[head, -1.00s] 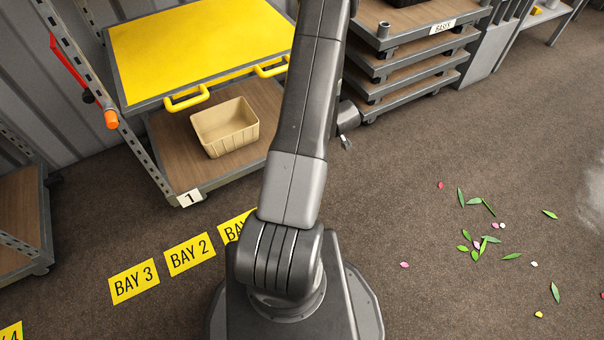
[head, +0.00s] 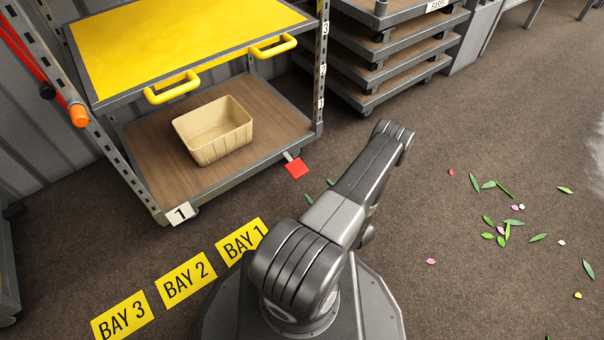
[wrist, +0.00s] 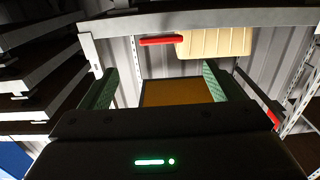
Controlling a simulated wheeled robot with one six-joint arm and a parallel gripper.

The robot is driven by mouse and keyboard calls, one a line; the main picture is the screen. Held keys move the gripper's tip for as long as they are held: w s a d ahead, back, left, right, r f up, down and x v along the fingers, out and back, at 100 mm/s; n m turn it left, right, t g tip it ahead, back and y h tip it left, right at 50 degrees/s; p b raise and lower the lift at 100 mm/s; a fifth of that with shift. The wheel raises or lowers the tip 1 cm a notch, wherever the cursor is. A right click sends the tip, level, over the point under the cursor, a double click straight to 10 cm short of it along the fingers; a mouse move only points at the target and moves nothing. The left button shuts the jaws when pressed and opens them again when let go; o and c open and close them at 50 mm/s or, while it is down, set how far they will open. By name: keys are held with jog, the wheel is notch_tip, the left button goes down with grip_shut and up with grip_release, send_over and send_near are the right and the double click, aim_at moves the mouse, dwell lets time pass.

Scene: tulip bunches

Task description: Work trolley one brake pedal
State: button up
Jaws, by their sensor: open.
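Work trolley one is the yellow-topped trolley with a "1" tag (head: 180,213) at the left of the head view. Its brake pedal (head: 296,168) is a flat red plate on a short metal arm at the lower shelf's front right corner.
A tan bin (head: 213,132) stands on the lower shelf (head: 150,130). Yellow handles (head: 272,47) stick out above. A stack of flat dollies (head: 385,73) stands right of the trolley. Petals and leaves (head: 505,215) lie on the floor at right, which is otherwise clear.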

aim_at(302, 175)
jog(key=b+x, duration=0.1)
jog(key=x, duration=1.2)
jog(key=shift+w+a+b, duration=0.2)
jog(key=shift+a+b, duration=0.05)
jog(key=shift+b, duration=0.05)
